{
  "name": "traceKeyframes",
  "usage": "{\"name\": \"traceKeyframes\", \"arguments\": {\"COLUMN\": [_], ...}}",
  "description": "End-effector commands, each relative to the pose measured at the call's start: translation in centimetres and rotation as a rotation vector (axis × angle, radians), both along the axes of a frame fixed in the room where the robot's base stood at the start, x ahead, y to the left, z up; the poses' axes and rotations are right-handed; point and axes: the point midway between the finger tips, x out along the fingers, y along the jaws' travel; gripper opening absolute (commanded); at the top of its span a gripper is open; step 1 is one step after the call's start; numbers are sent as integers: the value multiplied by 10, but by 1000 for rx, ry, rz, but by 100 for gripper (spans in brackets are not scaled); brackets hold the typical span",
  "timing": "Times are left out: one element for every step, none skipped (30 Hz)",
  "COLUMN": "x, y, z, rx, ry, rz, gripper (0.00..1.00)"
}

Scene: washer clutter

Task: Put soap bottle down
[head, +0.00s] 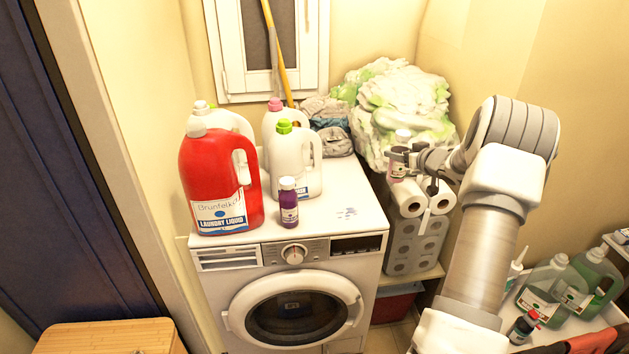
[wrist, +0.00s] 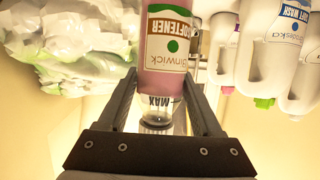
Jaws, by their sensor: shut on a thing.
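The soap bottle is a small pink bottle with a white cap (head: 402,134). In the wrist view the bottle (wrist: 163,82) shows upside down, with a label reading "SOFTENER". My gripper (head: 408,156) is shut on it, with one finger on each side near the cap end, also in the wrist view (wrist: 160,98). The bottle is held to the right of the washer top (head: 346,212), in front of the green-and-white bags and above the paper rolls.
A red laundry jug (head: 215,165), white jugs (head: 297,160), a small purple bottle (head: 288,205) and folded cloths (head: 330,130) stand on the washer. The washer's right front top is clear.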

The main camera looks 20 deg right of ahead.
Motion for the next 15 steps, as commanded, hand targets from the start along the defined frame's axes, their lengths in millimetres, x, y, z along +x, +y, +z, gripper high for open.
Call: {"name": "traceKeyframes", "arguments": {"x": [3,4,6,8,9,12,13,14,16,17,18,20,20,21,22], "y": [12,18,27,34,42,51,58,65,73,79,84,90,94,98,101], "z": [-8,-12,-18,-22,-27,-32,-36,-40,-45,-48,-52,-55,-57,-59,-60], "rx": [4,3,3,3,3,2,3,2,3,2,2,1,2,1,0], "ry": [0,1,1,1,2,1,1,1,1,1,1,0,0,0,-1], "rz": [5,5,6,5,6,7,6,7,6,7,7,5,5,5,4], "gripper": [0,0,0,0,0,0,0,0,0,0,0,0,0,0,0]}}
